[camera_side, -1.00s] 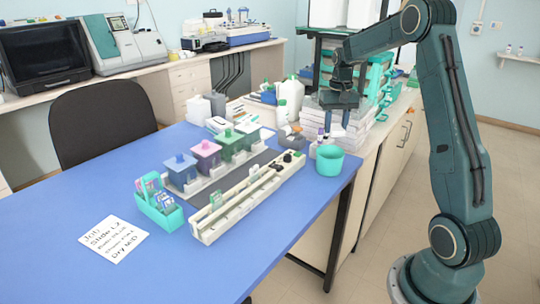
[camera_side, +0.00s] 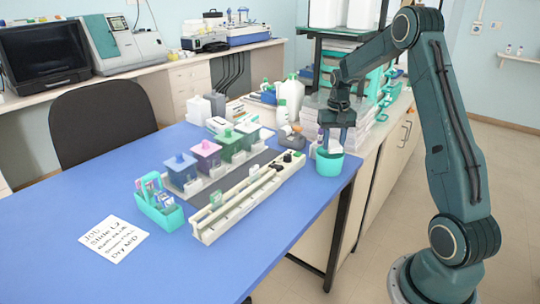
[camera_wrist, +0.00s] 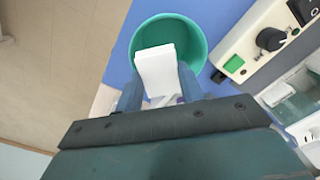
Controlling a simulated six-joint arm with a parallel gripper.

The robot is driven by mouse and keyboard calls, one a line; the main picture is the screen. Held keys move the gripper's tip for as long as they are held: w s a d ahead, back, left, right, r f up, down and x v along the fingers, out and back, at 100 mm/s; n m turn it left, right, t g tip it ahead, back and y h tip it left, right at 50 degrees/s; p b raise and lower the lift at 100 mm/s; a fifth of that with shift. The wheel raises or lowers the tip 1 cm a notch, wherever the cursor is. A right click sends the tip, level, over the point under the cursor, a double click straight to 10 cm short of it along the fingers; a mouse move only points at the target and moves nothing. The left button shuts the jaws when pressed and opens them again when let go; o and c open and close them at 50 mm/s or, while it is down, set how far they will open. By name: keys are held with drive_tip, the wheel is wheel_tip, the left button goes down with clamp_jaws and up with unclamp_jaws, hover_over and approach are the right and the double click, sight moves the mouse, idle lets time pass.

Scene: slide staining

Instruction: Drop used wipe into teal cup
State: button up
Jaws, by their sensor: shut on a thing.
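The teal cup (camera_side: 329,165) stands upright at the right end of the blue table. My gripper (camera_side: 334,141) points down over the cup's opening in the side view. In the wrist view my gripper (camera_wrist: 160,92) is shut on a white used wipe (camera_wrist: 157,68), held between its two fingers. The wipe lies over the mouth of the teal cup (camera_wrist: 195,38), whose rim shows around it. How far the wipe reaches below the rim cannot be told.
A pale rail with dark knobs (camera_side: 232,211) lies left of the cup. Lidded staining jars (camera_side: 206,155) stand behind it, and a teal slide basket (camera_side: 163,212) sits further left. A handwritten note (camera_side: 113,239) lies at front left. The table's front middle is clear.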

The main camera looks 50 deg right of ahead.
drive_tip(key=o, duration=1.2)
drive_tip(key=shift+r, duration=0.1)
wheel_tip(320, 180, up, 14)
drive_tip(key=shift+f, duration=0.2)
idle(0.3)
